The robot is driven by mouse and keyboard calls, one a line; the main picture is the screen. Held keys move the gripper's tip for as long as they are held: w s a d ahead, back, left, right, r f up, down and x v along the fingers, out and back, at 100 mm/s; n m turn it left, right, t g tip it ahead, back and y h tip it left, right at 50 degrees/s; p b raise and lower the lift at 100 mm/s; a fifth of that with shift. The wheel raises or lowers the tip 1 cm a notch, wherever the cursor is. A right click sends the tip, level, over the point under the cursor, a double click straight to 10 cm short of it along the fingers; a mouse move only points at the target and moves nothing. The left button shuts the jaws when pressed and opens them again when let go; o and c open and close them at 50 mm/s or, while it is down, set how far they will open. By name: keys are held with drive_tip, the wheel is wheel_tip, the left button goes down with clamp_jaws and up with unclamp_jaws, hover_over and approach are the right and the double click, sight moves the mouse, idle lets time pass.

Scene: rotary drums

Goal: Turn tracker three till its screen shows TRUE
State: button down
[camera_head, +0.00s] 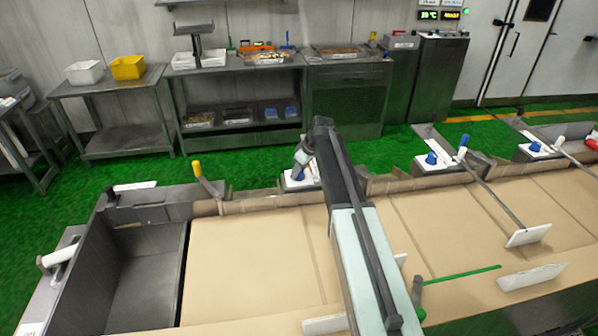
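Several small white units with blue knobs stand along the far side of the tan conveyor. One white unit (290,181) is beside the end of my arm, its blue knob (298,173) partly covered. Another blue knob (431,158) is right of centre, and a third knob (535,147) is farther right. I cannot read any number or screen text on these units, so I cannot tell which is tracker three. My gripper (304,160) is low over the nearest unit, seemingly at its knob. Its fingers are too small and covered to judge open or shut, or contact.
The tan conveyor belt (250,262) runs across the foreground, with a grey metal trough (146,270) at left. A yellow-topped lever (204,178) and long bars with white paddles (528,236) stand around the belt. Steel tables line the back wall beyond green floor.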

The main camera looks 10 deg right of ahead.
drive_tip(key=shift+m, duration=0.3)
drive_tip(key=m+h, duration=0.1)
drive_tip(key=m, duration=0.1)
drive_tip(key=m+t+h, duration=0.1)
drive_tip(key=m, duration=0.2)
drive_tip(key=shift+m, duration=0.3)
drive_tip(key=m+h, duration=0.2)
drive_tip(key=m, duration=0.3)
drive_tip(key=shift+m, duration=0.4)
drive_tip(key=c, duration=0.9)
unclamp_jaws()
